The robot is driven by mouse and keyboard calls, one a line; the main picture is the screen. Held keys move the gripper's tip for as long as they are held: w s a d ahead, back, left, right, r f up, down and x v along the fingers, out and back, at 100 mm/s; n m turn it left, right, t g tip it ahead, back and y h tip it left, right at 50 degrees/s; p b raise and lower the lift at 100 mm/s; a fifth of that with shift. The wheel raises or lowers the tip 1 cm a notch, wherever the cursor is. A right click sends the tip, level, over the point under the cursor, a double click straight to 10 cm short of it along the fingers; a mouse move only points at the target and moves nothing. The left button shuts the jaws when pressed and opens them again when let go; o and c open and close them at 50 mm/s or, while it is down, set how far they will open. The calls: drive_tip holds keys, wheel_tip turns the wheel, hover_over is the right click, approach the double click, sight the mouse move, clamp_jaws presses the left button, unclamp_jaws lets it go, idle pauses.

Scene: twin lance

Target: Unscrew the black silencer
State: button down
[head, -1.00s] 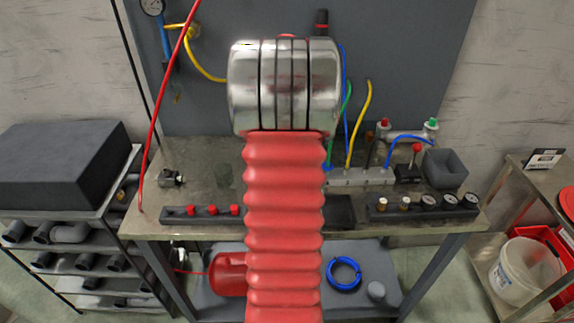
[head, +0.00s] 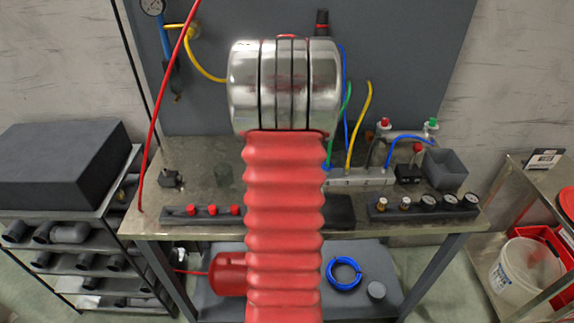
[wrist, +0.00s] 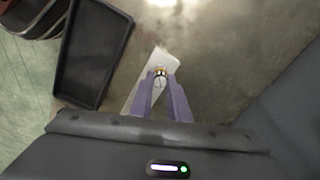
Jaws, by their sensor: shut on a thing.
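In the head view my red bellows arm and metal joint fill the middle and hide the gripper. A grey manifold (head: 360,179) with coloured hoses lies just right of the arm on the bench.
On the bench (head: 275,232), a dark tray (wrist: 92,52) lies beside my gripper. A gauge row (head: 425,206), a grey bin (head: 446,169) and a strip with red knobs (head: 201,214) stand around. A small dark object (head: 169,180) stands at the left.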

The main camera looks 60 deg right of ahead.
drive_tip(key=shift+s+a, duration=0.1)
drive_tip(key=n, duration=0.6)
drive_tip(key=shift+n, duration=0.4)
drive_tip(key=n, duration=0.6)
drive_tip(key=shift+a+f+n, duration=0.1)
drive_tip(key=shift+n, duration=0.2)
drive_tip(key=n, duration=0.5)
drive_tip(key=shift+n, duration=0.4)
drive_tip(key=n, duration=0.5)
drive_tip(key=shift+n, duration=0.4)
drive_tip(key=c, duration=1.8)
unclamp_jaws()
drive_tip(key=shift+w, duration=0.2)
